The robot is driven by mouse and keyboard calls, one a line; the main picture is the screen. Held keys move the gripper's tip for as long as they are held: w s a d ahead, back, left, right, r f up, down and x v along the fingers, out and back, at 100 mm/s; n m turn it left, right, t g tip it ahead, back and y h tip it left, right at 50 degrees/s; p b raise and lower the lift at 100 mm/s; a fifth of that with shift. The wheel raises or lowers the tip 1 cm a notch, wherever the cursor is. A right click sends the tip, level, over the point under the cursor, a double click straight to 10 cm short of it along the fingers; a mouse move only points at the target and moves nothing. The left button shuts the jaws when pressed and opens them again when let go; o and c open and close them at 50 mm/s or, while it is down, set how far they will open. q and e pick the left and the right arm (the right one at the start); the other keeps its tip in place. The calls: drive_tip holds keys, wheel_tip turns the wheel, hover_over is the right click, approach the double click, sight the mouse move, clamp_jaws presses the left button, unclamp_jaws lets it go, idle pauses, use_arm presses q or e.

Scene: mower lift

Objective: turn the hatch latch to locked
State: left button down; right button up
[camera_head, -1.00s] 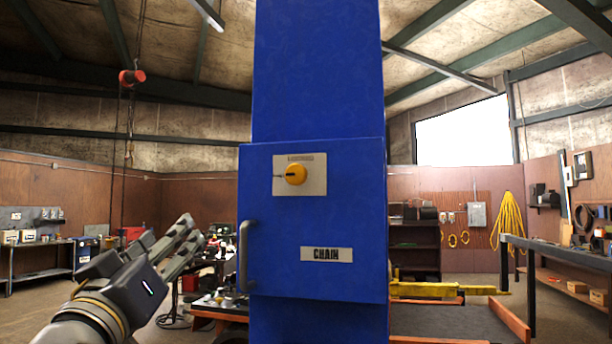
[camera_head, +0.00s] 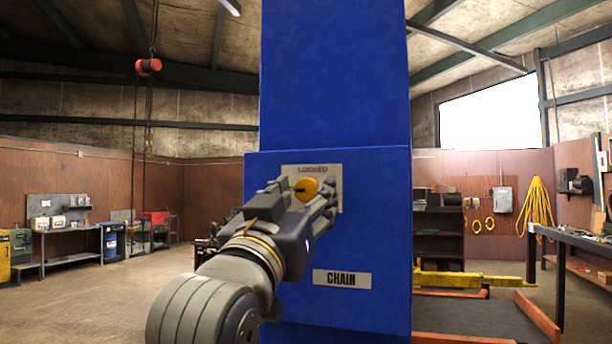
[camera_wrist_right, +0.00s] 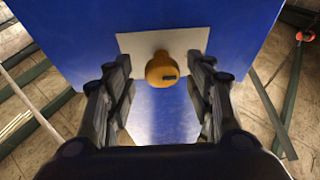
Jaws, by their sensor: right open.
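The latch is a round yellow knob (camera_head: 306,188) on a pale plate (camera_head: 325,170) near the top of the blue hatch (camera_head: 385,225). Small lettering above it appears to read LOCKED, though it is blurred. My right gripper (camera_head: 312,202) is open in front of the plate and covers its lower part. In the right wrist view, the knob (camera_wrist_right: 161,67) lies between the two spread fingers, with a gap on each side; a dark mark shows on its face. I cannot tell how deep the fingers reach around it. My left gripper is out of view.
The hatch sits on a tall blue column (camera_head: 335,75). My arm hides the hatch's left edge and handle. A workbench (camera_head: 570,245) stands at right; open floor lies at left.

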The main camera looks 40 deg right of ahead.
drive_tip(key=shift+w+d+r, duration=0.2)
drive_tip(key=shift+d+r, duration=0.1)
drive_tip(key=shift+w+r, duration=0.1)
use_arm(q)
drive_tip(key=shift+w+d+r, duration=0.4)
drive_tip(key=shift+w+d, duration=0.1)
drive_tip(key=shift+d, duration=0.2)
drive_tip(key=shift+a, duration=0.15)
use_arm(e)
drive_tip(key=shift+d, duration=0.1)
drive_tip(key=shift+c, duration=0.8)
drive_tip(key=c, duration=0.9)
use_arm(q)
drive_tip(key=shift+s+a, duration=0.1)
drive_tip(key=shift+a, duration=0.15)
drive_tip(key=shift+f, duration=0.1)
